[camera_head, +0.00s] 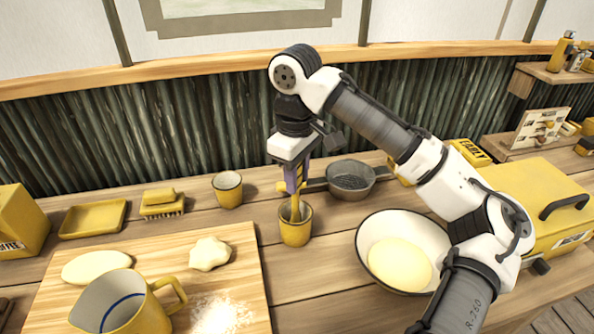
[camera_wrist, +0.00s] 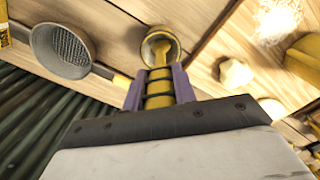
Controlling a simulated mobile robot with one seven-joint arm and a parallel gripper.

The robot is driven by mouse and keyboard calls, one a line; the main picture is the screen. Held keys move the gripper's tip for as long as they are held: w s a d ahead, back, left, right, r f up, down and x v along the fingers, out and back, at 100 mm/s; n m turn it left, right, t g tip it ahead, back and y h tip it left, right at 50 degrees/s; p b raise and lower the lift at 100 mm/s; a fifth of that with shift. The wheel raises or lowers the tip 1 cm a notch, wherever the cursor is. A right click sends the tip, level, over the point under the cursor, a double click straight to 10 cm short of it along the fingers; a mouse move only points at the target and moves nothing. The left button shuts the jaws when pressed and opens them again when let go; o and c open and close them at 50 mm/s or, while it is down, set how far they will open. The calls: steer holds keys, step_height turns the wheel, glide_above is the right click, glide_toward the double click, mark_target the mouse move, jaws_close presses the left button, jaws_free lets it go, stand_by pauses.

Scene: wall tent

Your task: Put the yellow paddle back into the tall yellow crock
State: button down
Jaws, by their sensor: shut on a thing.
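The yellow paddle (camera_head: 296,209) is upright in my gripper (camera_head: 293,184), its lower end within the mouth of the tall yellow crock (camera_head: 295,233). My gripper is above the crock with its purple fingers shut on the paddle's shaft. In the wrist view, the paddle (camera_wrist: 158,92) with dark bands runs between the fingers (camera_wrist: 160,84) into the crock's opening (camera_wrist: 175,45). Whether the paddle's lower end touches the crock's bottom is hidden.
A sieve (camera_head: 352,180) stands just right of the gripper, behind the crock. A white bowl (camera_head: 440,238) with dough is to the right. A wooden board (camera_head: 235,262) with dough and a yellow jug (camera_head: 138,312) lies left. A small yellow cup (camera_head: 229,196) is back left.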

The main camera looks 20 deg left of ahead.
steer(key=shift+f, duration=0.1)
jaws_free()
stand_by(0.8)
stand_by(0.7)
steer(key=shift+r+p, duration=1.6)
steer(key=shift+p, duration=0.15)
steer(key=shift+r+p, duration=0.35)
steer(key=shift+r, duration=2.55)
step_height(320, 180, up, 14)
steer(key=shift+a+b, duration=0.15)
steer(key=shift+b, duration=0.15)
